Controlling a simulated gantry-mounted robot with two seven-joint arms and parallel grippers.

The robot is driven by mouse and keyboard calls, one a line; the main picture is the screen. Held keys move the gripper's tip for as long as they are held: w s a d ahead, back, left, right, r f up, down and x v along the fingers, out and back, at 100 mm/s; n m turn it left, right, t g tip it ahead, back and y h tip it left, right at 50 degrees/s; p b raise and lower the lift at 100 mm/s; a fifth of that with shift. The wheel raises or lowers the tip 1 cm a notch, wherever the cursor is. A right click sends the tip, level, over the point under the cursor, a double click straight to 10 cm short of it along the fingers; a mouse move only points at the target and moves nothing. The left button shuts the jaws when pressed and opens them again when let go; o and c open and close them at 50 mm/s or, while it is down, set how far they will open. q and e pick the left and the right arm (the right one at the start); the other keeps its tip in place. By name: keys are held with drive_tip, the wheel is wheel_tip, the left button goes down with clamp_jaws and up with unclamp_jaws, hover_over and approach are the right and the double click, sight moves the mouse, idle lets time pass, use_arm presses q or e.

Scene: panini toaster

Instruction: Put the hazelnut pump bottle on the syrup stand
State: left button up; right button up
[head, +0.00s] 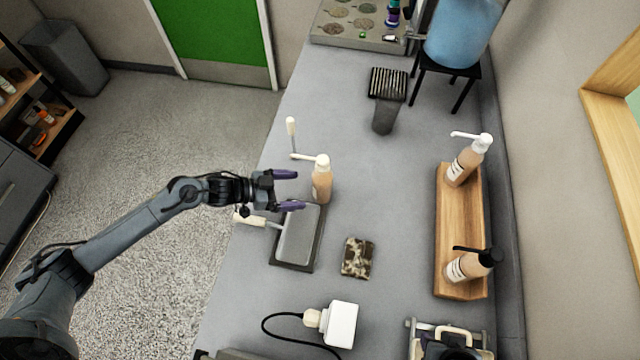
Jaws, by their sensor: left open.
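A pump bottle (322,186) with a tan body and a white pump head stands upright on the grey counter, its spout pointing left. No label can be read on it, so I cannot confirm that it is the hazelnut one. My left gripper (289,190) is open and empty, just left of this bottle, with its purple fingertips pointing toward it and apart from it. The wooden syrup stand (460,222) is at the right of the counter. It holds a white-pump bottle (465,165) at its far end and a black-pump bottle (465,268) at its near end, with bare wood between.
A dark flat press with a pale handle (297,237) lies below the gripper. A patterned block (357,258), a white box with a cord (342,324) and a metal-framed item (425,325) are nearer. A dark brush (386,100) lies farther back. Counter between bottle and stand is clear.

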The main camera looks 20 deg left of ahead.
sight(328, 176)
use_arm(q)
drive_tip(key=shift+w+d+f+p, duration=0.1)
drive_tip(key=shift+w+d+p, duration=0.05)
drive_tip(key=shift+w+d, duration=1.05)
drive_tip(key=shift+w+d+f+p, duration=0.2)
drive_tip(key=shift+w+d, duration=0.75)
drive_tip(key=shift+w, duration=0.45)
drive_tip(key=shift+w+d+f+p, duration=0.1)
drive_tip(key=shift+w+d+p, duration=0.05)
drive_tip(key=shift+w+d, duration=1.05)
drive_tip(key=shift+w+d+f, duration=0.25)
drive_tip(key=shift+w+d, duration=0.1)
drive_tip(key=shift+w, duration=0.1)
drive_tip(key=c, duration=1.4)
drive_tip(key=shift+r, duration=0.1)
drive_tip(key=shift+c, duration=1.3)
